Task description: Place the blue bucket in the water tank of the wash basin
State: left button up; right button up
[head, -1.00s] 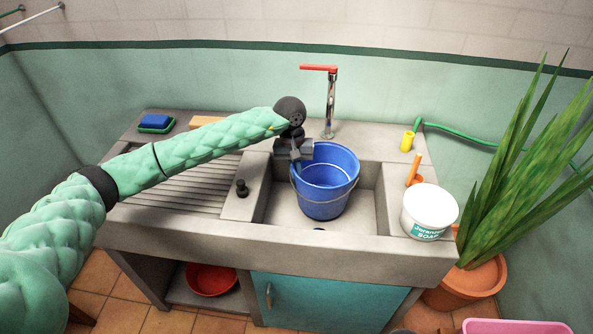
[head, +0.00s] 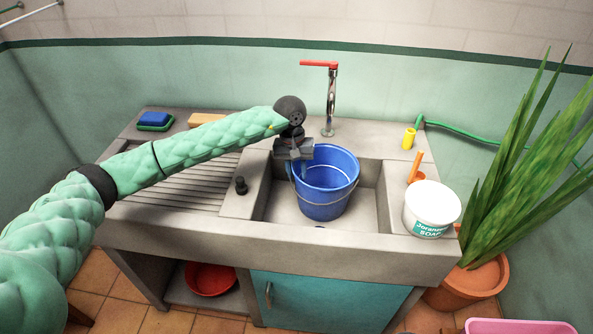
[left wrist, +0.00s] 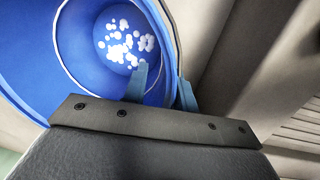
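The blue bucket (head: 325,195) stands upright inside the water tank (head: 372,205) of the grey wash basin, in its left half. It also fills the upper left of the left wrist view (left wrist: 25,60), with white round spots on its inside. My left gripper (head: 301,166) is at the bucket's back-left rim. In the left wrist view its fingers (left wrist: 162,88) straddle the bucket wall, one inside and one outside, with a gap between them, so it looks open. My right gripper is not in view.
A tap (head: 330,100) with a red handle stands behind the tank. A black plug (head: 240,186) is left of the tank. A potted plant (head: 520,170) stands at right.

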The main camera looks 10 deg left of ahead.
aim_at(296, 162)
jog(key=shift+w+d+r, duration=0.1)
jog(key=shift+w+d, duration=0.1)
pick_arm(q)
jog(key=shift+r, duration=0.15)
